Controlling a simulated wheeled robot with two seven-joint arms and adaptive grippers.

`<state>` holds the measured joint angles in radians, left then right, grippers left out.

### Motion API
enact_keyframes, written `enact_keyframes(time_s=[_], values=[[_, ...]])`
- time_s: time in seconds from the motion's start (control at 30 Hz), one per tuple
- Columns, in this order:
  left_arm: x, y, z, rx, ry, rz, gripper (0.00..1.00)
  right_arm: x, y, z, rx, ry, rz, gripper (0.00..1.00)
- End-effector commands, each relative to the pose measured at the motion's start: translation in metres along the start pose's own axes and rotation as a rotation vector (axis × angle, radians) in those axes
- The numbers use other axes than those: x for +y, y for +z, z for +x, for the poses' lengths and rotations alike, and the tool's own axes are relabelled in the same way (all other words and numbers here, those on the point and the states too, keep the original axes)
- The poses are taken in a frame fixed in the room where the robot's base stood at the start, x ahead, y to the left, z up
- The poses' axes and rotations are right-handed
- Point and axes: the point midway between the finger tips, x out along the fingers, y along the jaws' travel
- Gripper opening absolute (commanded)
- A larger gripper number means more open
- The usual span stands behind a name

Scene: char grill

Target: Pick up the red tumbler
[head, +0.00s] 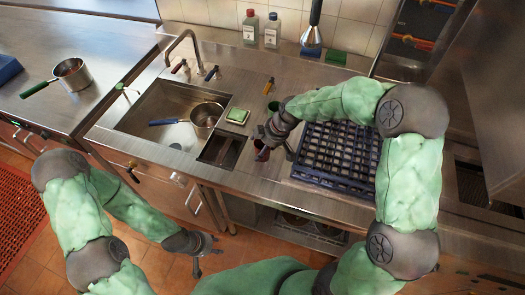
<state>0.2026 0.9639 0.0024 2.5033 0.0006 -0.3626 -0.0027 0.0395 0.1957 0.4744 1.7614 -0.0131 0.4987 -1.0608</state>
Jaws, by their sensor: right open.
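The red tumbler (262,152) stands on the steel counter between the sink and the dark rack, partly hidden by my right gripper. My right gripper (264,143) is open, with its fingers at the tumbler's upper part. Whether the fingers touch it I cannot tell. My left gripper (207,255) hangs low in front of the counter, away from the tumbler. It is small and dark here, so its jaw state is unclear.
A dark blue dish rack (335,158) stands right of the tumbler, under my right arm. Left are a sink with a pan (206,115) and a green sponge (237,115). Behind are a faucet (184,45) and two bottles (271,31). A pot (72,73) sits far left.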

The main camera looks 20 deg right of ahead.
Motion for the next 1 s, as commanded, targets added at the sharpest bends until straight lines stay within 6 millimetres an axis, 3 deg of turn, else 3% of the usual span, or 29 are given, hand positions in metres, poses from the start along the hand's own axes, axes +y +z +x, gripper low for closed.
enact_keyframes(time_s=[0.03, 0.2, 0.67, 0.93, 1.0], values=[[0.0, 0.0, 0.0, 0.0, 0.0, 0.0, 0.4, 0.0, 0.0, 0.0, 0.0, 0.0, 0.0, 0.7], [0.0, 0.0, 0.0, 0.0, 0.0, 0.0, 0.4, 0.0, 0.0, 0.0, -0.001, -0.001, 0.0, 0.25], [0.0, 0.0, -0.001, 0.0, 0.0, 0.0, 0.4, -0.001, -0.001, -0.003, -0.001, -0.002, -0.001, 0.24], [0.002, 0.0, -0.006, 0.0, 0.0, 0.0, 0.4, 0.001, -0.013, -0.031, 0.001, 0.002, -0.002, 0.24], [0.003, 0.0, -0.008, 0.0, 0.0, 0.0, 0.4, -0.009, -0.014, -0.042, 0.001, 0.002, -0.003, 0.24]])
